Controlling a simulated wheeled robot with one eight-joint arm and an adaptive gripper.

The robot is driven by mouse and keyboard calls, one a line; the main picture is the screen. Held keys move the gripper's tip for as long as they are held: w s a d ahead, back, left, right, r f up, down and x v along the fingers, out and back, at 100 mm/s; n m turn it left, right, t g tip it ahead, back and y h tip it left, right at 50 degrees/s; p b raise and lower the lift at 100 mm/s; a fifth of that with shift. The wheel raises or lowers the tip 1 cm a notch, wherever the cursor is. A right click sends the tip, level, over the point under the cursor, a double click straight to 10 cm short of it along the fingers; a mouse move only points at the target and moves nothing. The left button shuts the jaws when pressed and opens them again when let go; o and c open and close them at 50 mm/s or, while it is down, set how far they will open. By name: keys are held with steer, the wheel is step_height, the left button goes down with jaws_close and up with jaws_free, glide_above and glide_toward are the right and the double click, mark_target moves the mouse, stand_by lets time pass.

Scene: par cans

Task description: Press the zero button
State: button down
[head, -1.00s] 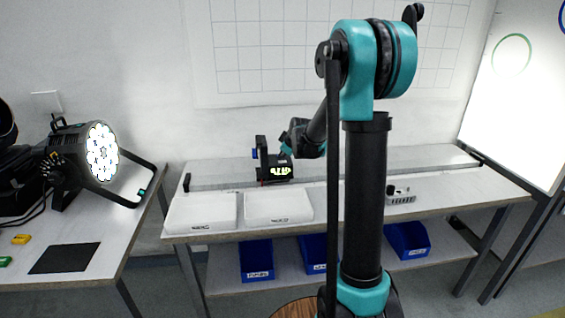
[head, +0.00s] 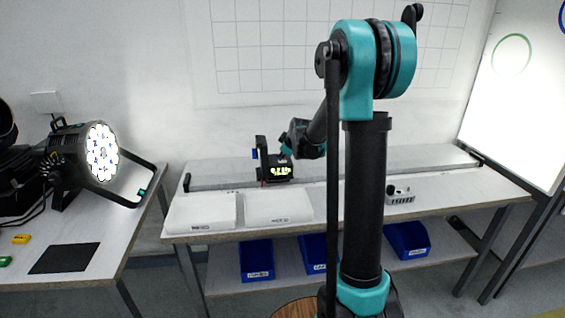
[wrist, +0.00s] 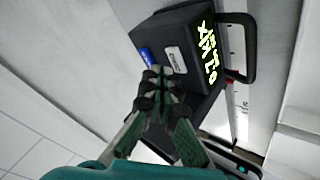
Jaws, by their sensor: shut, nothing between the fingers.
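A black box-shaped device with a handle and a glowing yellow-green display (head: 279,171) stands on the back bench; the reading is too small to make out surely. In the wrist view the device (wrist: 190,25) fills the upper middle, with a blue patch (wrist: 147,57) and a pale labelled patch (wrist: 175,60) on its near face. I cannot tell which, if either, is the zero button. My gripper (wrist: 160,72) is shut and empty, its tips at or very close to that face, just below the two patches. Contact cannot be told.
Two white trays (head: 201,212) (head: 278,208) lie on the bench in front of the device. A small grey box (head: 400,195) is farther right. Blue bins (head: 257,260) stand on the lower shelf. A lit par can (head: 103,153) is on the left table.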

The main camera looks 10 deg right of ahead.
mark_target(283, 162)
steer(key=shift+f, duration=0.3)
steer(key=shift+f, duration=0.4)
stand_by(0.6)
steer(key=shift+r, duration=0.8)
steer(key=shift+r, duration=2.55)
